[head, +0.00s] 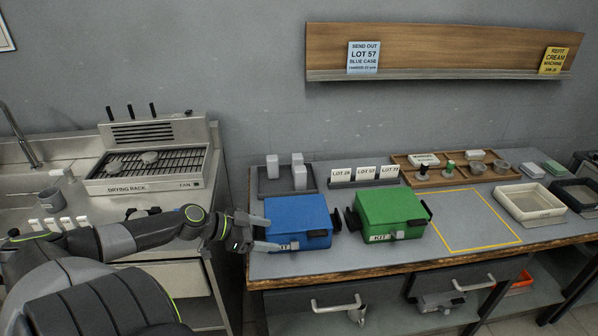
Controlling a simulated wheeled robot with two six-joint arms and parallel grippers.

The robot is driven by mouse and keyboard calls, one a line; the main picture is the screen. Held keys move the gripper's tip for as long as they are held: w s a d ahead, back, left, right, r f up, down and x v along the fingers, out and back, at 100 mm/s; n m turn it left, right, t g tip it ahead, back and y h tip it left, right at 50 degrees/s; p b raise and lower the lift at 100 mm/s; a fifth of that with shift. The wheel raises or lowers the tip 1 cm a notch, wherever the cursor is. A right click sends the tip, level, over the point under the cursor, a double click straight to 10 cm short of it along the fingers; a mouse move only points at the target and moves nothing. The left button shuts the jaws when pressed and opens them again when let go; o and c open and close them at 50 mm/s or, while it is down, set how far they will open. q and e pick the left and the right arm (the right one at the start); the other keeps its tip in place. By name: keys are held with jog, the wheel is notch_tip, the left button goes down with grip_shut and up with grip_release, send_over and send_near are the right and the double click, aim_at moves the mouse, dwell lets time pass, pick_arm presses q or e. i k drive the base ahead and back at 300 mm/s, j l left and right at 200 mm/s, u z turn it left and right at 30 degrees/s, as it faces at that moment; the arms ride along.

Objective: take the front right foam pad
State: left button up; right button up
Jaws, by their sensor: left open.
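Several white upright blocks, which look like the foam pads, stand in a dark grey tray (262,193) at the back left of the bench. The front right pad (300,177) is nearest the tray's right front corner. Another pad (272,167) stands to the left and one (297,159) behind. My left gripper (270,233) is open, its fingers pointing right at the left front of the closed blue case (297,217). It is in front of the tray and apart from the pads. I cannot tell whether its fingers touch the case. My right gripper is not in view.
A closed green case (389,210) stands right of the blue one. Lot cards (366,173) stand behind them. A wooden tray (432,182) holds small parts. The yellow-outlined area (465,222) is empty. A beige bin (530,205) is farther right. A drying rack (150,166) stands left.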

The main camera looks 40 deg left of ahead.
aim_at(300, 171)
jog(key=i+j, duration=0.25)
jog(key=j, duration=0.2)
jog(key=i+j, duration=0.25)
jog(key=j, duration=0.2)
jog(key=i+j, duration=0.3)
jog(key=j, duration=0.15)
